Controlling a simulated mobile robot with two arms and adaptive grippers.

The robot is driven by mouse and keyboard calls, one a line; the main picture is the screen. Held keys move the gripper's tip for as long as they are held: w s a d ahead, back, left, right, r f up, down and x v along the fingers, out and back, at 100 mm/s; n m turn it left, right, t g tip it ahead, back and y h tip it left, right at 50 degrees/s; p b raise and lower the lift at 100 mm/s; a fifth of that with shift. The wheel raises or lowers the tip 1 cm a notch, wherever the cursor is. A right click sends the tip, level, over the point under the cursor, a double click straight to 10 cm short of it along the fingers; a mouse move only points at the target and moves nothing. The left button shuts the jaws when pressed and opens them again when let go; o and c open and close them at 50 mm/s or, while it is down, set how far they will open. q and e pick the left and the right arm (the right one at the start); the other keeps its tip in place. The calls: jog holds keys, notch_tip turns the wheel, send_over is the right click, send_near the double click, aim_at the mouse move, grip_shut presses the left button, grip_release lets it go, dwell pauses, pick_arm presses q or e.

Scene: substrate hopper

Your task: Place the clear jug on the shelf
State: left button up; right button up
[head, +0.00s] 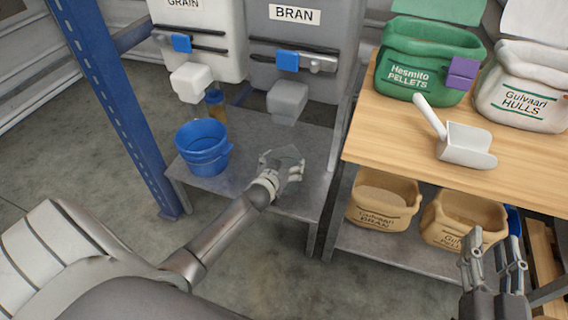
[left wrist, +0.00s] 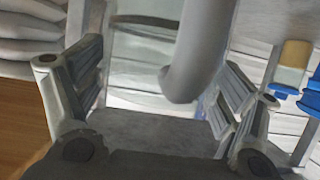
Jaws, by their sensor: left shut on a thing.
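My left gripper (head: 277,174) is over the grey metal shelf (head: 240,188), below the bran hopper. It is shut on the clear jug (head: 290,153), which is hard to make out against the grey shelf. In the left wrist view, a curved grey handle (left wrist: 203,48) stands between the two fingers of the left gripper (left wrist: 150,105). Whether the jug touches the shelf cannot be told. My right gripper (head: 494,258) is at the lower right, open and empty, with its fingers apart.
A blue bucket (head: 203,147) stands on the shelf to the left. The grain hopper (head: 205,35) and bran hopper (head: 300,50) hang above. A blue post (head: 115,95) bounds the left. A wooden table (head: 385,125) with a white scoop (head: 465,145) and sacks is at right.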

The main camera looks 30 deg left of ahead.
pick_arm(q)
jog(key=shift+f, duration=0.1)
pick_arm(e)
jog(key=shift+r, duration=0.25)
pick_arm(q)
jog(key=o, duration=1.2)
jog(key=shift+c, duration=0.2)
pick_arm(e)
jog(key=shift+r, duration=0.1)
